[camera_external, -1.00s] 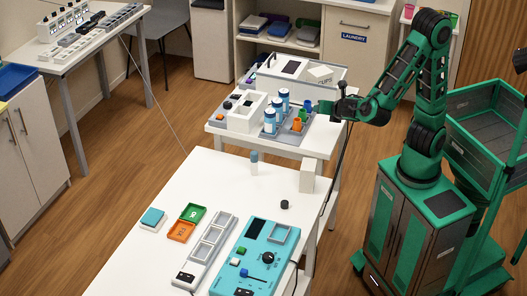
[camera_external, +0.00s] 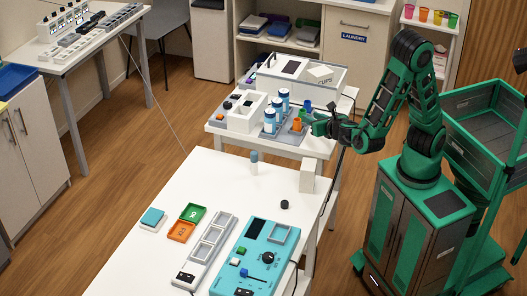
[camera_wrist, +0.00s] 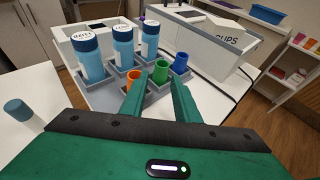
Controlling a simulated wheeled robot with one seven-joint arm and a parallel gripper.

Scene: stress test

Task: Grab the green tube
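The green tube (camera_wrist: 160,72) stands upright in a compartment of the grey rack (camera_wrist: 106,91) in the wrist view. My gripper (camera_wrist: 159,82) is open, with its two green fingers pointing at the rack. The green tube shows in the gap between the fingertips, and I see no finger closed on it. An orange tube (camera_wrist: 134,76) stands just left of it, partly hidden by the left finger. A blue tube (camera_wrist: 181,62) stands to its right and a little behind. In the external view my gripper (camera_external: 314,124) is beside the rack's right side.
Several blue-and-white bottles (camera_wrist: 88,55) stand left of the tubes. A white bin marked CUPS (camera_wrist: 208,38) is behind the rack. A dark cable (camera_wrist: 238,82) runs along the right. A white nearer table (camera_external: 222,175) has a small bottle (camera_external: 254,163) and a white block (camera_external: 307,176).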

